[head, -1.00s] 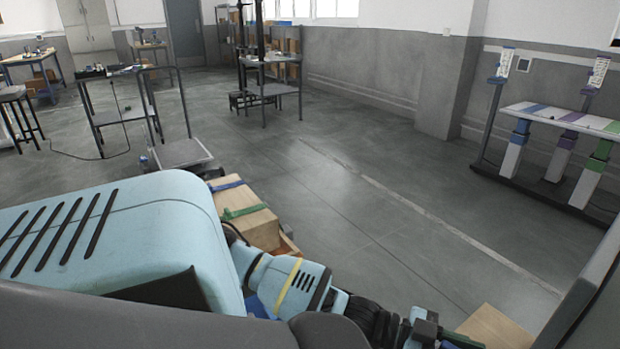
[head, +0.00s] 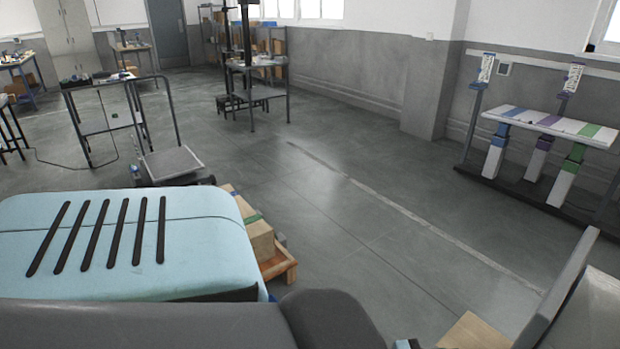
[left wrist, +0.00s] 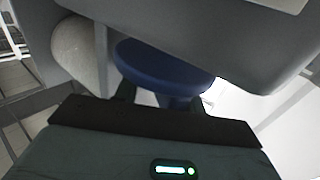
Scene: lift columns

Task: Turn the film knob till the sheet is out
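In the left wrist view a round dark blue knob (left wrist: 160,66) fills the upper middle, under a grey housing (left wrist: 235,40). It looks like the film knob. My left gripper (left wrist: 164,92) is right at it, with its dark fingers at either side of the knob's lower part. The fingers look apart, but I cannot tell whether they touch or grip the knob. A sheet cannot be made out for certain. My right gripper is in neither view, and the head view does not show the knob.
In the head view a boxed load (head: 259,238) on a wooden pallet (head: 284,265) stands beyond my arm. A flat trolley (head: 172,163) is at left. The lift columns' striped bench (head: 550,124) stands by the right wall. The middle floor is clear.

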